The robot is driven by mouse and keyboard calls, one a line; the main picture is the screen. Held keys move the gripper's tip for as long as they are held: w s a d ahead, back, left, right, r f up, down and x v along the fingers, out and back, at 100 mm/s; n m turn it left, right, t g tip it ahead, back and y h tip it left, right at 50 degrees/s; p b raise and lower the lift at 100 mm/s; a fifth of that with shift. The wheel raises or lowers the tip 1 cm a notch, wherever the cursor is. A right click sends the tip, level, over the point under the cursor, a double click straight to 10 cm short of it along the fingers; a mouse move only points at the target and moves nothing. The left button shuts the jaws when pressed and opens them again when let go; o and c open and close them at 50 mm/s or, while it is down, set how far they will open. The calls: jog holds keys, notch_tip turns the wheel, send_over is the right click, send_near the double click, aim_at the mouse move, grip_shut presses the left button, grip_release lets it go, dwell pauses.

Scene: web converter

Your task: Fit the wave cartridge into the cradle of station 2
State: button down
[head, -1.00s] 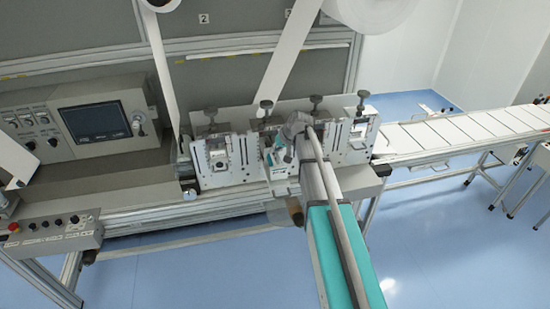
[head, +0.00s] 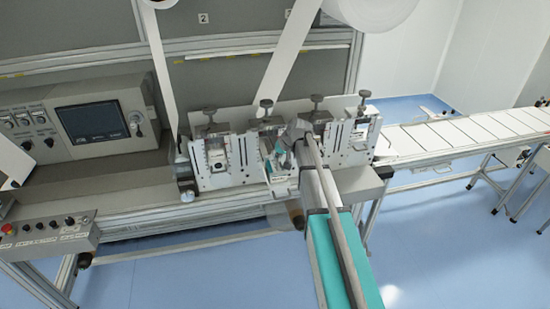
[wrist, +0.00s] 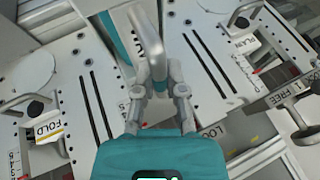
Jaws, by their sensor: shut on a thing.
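My gripper (wrist: 158,92) is shut on a grey curved handle (wrist: 147,35), which I take to be part of the wave cartridge. In the head view my gripper (head: 287,158) is at the gap between two slotted plate units, and a teal-and-white part shows there. My gripper's body hides the lower part of the held thing and the cradle. I cannot tell whether the held thing touches a seat.
The plate labelled FOLD (wrist: 45,128) is left of my fingers, the one labelled PLAN (wrist: 243,45) right. Black knobs (head: 266,104) stand along the top of the units. White web strips (head: 292,45) hang behind. A conveyor (head: 450,135) runs right; a control panel (head: 45,228) is left.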

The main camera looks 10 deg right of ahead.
jog(key=shift+f, duration=0.15)
jog(key=c, duration=0.7)
grip_release()
jog(key=shift+r, duration=0.3)
jog(key=p+v, duration=0.3)
jog(key=v, duration=0.1)
jog(key=shift+p, duration=0.4)
jog(key=p+v, duration=0.6)
jog(key=v, duration=0.2)
jog(key=shift+f, duration=0.1)
